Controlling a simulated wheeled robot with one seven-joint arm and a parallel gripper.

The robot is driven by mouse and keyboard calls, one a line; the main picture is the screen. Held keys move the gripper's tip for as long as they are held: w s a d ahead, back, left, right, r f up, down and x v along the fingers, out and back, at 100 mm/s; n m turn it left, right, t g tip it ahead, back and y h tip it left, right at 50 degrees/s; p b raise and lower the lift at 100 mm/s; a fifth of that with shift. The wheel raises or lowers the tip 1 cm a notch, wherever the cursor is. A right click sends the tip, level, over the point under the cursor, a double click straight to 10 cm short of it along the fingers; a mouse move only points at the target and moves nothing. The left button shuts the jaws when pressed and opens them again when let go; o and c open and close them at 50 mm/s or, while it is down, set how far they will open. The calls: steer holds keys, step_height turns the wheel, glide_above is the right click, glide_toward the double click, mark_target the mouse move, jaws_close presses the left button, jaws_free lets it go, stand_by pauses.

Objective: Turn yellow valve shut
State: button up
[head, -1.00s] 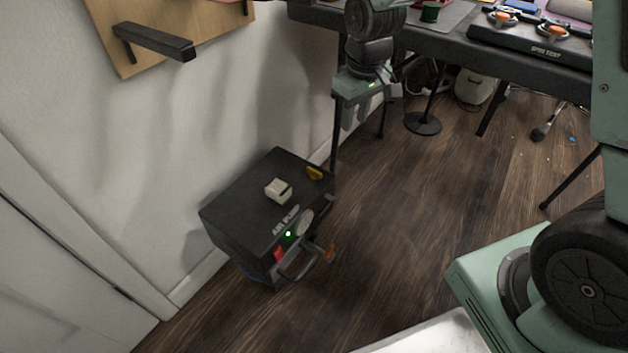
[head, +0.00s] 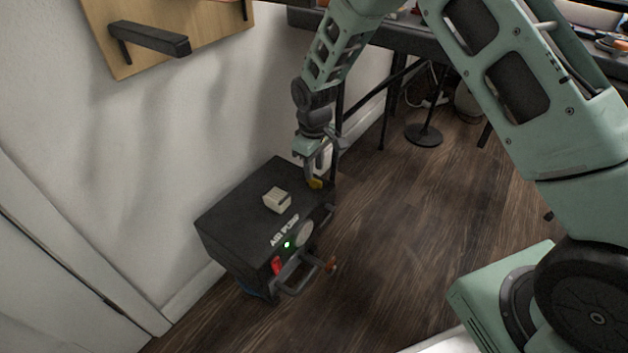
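The yellow valve (head: 315,184) is a small handle on top of the black air pump (head: 238,208), near its far right corner. The pump stands on the floor against the white wall. My gripper (head: 317,174) points down right at the valve, with its fingers over and beside it. They partly hide the valve. The fingers look spread, but I cannot tell whether they touch the valve or grip it.
A cream block (head: 277,200) sits on the pump top. The pump front has a red switch (head: 277,266), a green light, a gauge and a handle. A dark table (head: 310,18) stands behind. The wooden floor (head: 400,240) to the right is clear.

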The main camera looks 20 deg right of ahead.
mark_target(314, 182)
steer(key=shift+f+b, duration=0.5)
steer(key=shift+f, duration=1.3)
jaws_close()
